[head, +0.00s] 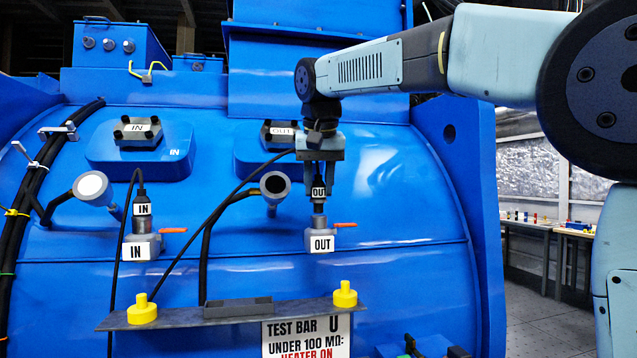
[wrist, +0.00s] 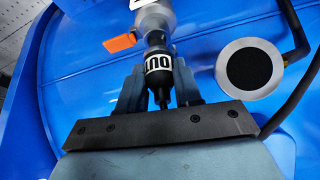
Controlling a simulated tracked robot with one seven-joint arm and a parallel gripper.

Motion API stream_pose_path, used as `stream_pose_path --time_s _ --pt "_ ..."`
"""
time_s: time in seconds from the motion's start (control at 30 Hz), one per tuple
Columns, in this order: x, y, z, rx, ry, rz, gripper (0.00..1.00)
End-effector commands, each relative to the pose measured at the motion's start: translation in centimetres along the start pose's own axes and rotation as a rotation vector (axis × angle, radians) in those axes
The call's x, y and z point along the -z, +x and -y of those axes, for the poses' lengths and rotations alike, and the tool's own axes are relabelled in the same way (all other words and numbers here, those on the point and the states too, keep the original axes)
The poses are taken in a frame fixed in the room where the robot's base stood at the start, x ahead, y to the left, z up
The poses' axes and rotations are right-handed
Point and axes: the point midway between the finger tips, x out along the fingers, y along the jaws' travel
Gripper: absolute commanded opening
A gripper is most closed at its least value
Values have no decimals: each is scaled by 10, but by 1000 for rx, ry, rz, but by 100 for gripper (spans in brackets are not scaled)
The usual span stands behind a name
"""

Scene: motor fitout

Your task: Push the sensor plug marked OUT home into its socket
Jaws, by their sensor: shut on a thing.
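The black sensor plug marked OUT (head: 319,191) is upright between the fingers of my gripper (head: 319,188). In the wrist view the plug (wrist: 159,73) sits between both fingers, with its metal end towards the socket. The grey OUT socket block (head: 322,240) is directly below it on the blue motor, with an orange lever (head: 344,225) on its right side. The plug's metal end meets or nearly meets the socket top; I cannot tell how deep it sits. My gripper is shut on the plug.
The IN plug (head: 142,207) stands in the IN socket block (head: 141,246) at left. A grey shelf (head: 235,315) with yellow knobs (head: 345,294) lies below.

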Motion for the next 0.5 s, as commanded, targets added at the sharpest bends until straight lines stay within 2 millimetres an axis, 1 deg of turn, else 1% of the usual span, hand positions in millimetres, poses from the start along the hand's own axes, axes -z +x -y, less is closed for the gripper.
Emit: stream_pose_path --time_s 0.5 --pt "-4 10 0 0 0 0 3"
